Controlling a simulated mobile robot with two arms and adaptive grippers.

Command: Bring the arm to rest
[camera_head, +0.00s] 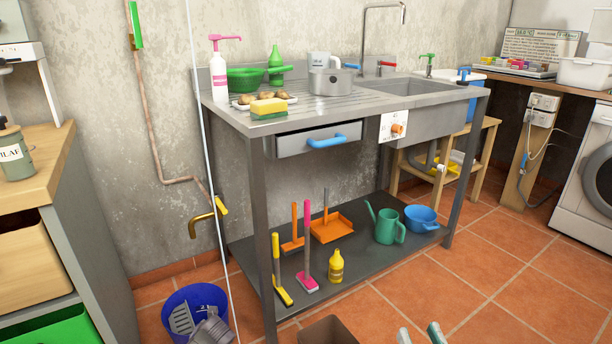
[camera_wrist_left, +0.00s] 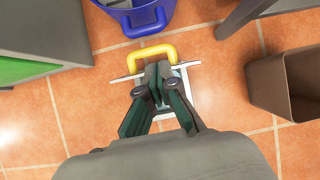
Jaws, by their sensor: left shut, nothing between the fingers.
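My left gripper (camera_wrist_left: 158,75) shows in the left wrist view, its dark green and grey fingers together with nothing between them. It is above the tiled floor. A yellow looped handle (camera_wrist_left: 152,50) and a pale thin frame (camera_wrist_left: 190,98) lie just beyond and under its fingertips; I cannot tell whether they touch. My right gripper (camera_head: 421,334) shows only as two fingertips at the bottom edge of the head view. They stand apart with nothing seen between them. The rest of it is out of view.
A blue bucket (camera_head: 222,292) stands on the floor near a steel sink table (camera_head: 330,112); it also shows in the wrist view (camera_wrist_left: 165,12). A brown bin (camera_head: 328,330) stands in front. A wooden-topped cabinet (camera_head: 45,150) is at left. Floor at right is clear.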

